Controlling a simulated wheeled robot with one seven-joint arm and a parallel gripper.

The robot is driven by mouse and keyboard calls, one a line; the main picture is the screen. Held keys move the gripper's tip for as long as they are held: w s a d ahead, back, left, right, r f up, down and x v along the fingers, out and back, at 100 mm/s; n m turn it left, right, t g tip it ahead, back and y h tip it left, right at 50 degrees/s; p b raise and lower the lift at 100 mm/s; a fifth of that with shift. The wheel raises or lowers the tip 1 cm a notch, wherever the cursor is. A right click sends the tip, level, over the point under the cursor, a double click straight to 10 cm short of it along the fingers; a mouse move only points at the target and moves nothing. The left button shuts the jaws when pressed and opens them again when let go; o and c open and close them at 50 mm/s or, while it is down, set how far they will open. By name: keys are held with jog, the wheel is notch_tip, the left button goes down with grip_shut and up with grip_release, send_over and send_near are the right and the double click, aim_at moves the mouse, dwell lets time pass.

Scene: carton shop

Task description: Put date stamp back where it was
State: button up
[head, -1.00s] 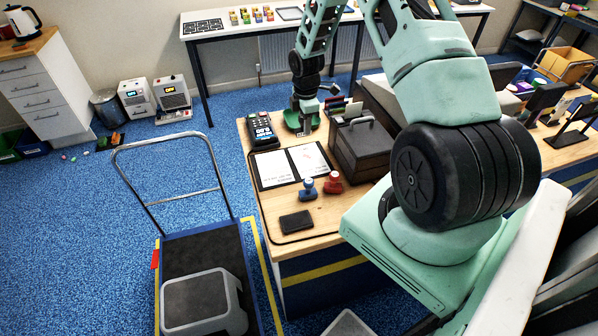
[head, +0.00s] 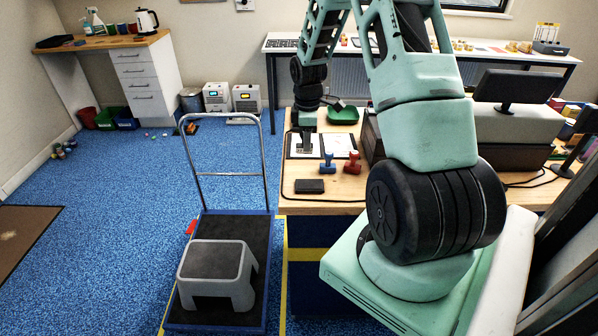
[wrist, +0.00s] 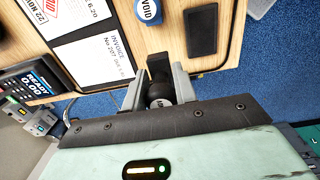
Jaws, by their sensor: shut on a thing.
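My gripper (head: 306,147) is over the left part of the papers on the desk in the head view. In the wrist view my gripper (wrist: 160,88) is shut on a dark piece with a round black knob (wrist: 158,92), apparently the date stamp. Its lower end is partly hidden by the fingers. A blue stamp (head: 327,163) and a red stamp (head: 352,162) stand on the desk in front of the papers. The blue one, marked VOID, also shows in the wrist view (wrist: 149,9).
A black pad (head: 309,186) lies near the desk's front edge. Two printed sheets (wrist: 98,58) lie on the desk, with a card terminal (wrist: 22,88) beyond. A trolley (head: 215,314) carrying a grey step stool (head: 217,262) stands left of the desk.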

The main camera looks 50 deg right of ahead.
jog(key=shift+f+p, duration=0.95)
jog(key=shift+f, duration=2.8)
jog(key=o, duration=0.8)
jog(key=shift+f, duration=0.15)
